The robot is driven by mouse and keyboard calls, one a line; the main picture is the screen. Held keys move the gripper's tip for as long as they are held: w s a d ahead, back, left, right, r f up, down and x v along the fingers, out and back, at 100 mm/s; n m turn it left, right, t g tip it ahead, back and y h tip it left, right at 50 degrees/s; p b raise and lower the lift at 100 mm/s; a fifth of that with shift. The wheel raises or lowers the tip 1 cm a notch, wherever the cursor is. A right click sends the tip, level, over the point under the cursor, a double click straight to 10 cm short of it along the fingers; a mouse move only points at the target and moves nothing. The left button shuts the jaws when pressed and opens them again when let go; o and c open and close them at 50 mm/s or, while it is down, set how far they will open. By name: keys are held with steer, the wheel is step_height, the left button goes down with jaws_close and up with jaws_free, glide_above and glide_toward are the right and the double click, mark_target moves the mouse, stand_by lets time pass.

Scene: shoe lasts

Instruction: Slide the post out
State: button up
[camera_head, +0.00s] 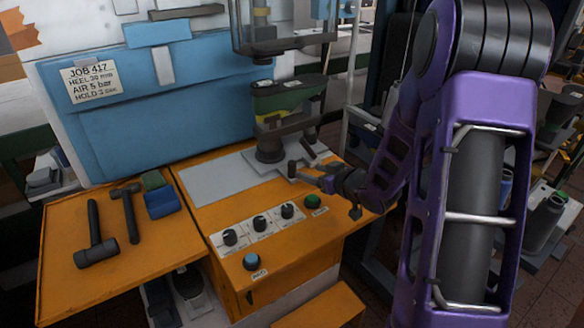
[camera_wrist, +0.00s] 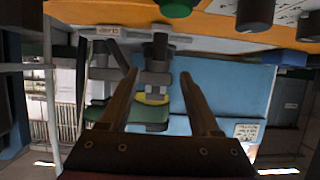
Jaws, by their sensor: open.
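A green shoe last (camera_head: 285,98) with a yellow band sits above a dark upright post (camera_head: 269,148) on a pale metal plate. A small dark handle (camera_head: 292,168) stands at the plate's near right side. My gripper (camera_head: 312,174) is open and comes in from the right, close to this handle. In the wrist view, which looks upside down, my gripper (camera_wrist: 159,75) has its two fingers apart. A dark upright piece (camera_wrist: 160,46) and the green last (camera_wrist: 145,114) show between and beyond the fingers. I cannot tell whether any finger touches the handle or post.
The orange bench (camera_head: 120,255) carries two hammers (camera_head: 97,235) and a blue block (camera_head: 162,202) at left. Knobs (camera_head: 260,223), a green button (camera_head: 312,201) and a blue button (camera_head: 251,261) line the front. A press head (camera_head: 280,45) hangs above the last.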

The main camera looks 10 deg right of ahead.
mark_target(295, 167)
steer(key=x, duration=1.1)
steer(key=shift+f+b, duration=0.1)
steer(key=shift+b, duration=0.25)
steer(key=shift+d, duration=0.1)
jaws_close()
stand_by(0.6)
